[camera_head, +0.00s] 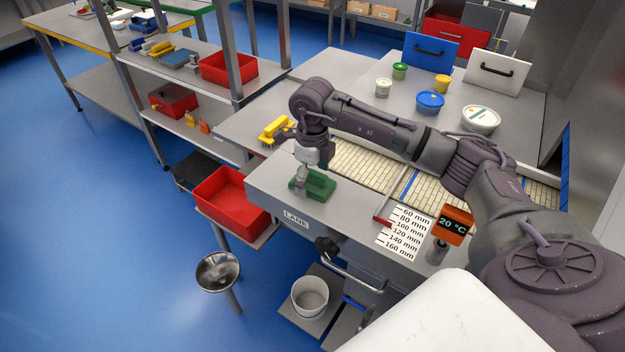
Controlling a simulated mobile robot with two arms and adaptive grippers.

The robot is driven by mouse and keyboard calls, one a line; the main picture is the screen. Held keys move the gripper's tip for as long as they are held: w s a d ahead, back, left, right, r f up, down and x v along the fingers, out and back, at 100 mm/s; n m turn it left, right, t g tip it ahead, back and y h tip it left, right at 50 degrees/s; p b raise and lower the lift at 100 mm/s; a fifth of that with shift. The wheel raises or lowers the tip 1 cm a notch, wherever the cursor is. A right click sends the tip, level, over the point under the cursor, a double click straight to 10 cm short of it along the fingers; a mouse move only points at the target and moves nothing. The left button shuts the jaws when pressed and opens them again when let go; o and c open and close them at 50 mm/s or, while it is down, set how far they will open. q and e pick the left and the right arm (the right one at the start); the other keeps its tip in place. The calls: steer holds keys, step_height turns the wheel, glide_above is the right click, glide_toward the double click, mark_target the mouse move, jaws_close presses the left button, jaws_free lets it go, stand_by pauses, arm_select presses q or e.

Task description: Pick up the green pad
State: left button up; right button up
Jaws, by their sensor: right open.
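The green pad (319,188) lies on the grey ledge of the lane table, near its front left end. My right gripper (301,187) points down at the pad's left end, with its fingers at or very close to the pad. The gripper is open. Its far finger and the exact contact with the pad are hard to make out. My right arm reaches in from the lower right, across the conveyor. My left gripper is not in view.
A slatted conveyor (365,168) runs behind the ledge. A red bin (232,198) is at the left, below the table.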

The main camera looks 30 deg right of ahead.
mark_target(316, 172)
steer(key=c, duration=1.2)
steer(key=shift+c, duration=0.3)
steer(key=shift+r, duration=0.2)
steer(key=shift+r, duration=0.25)
steer(key=r, duration=0.1)
steer(key=r+b, duration=0.2)
steer(key=shift+s+d+r, duration=0.25)
steer(key=shift+s+d, duration=0.05)
steer(key=shift+d, duration=0.05)
steer(key=s+d+r+b, duration=0.3)
steer(key=s+d+r, duration=0.3)
steer(key=s, duration=0.2)
steer(key=shift+s+d+r, duration=0.2)
steer(key=shift+s+r, duration=0.2)
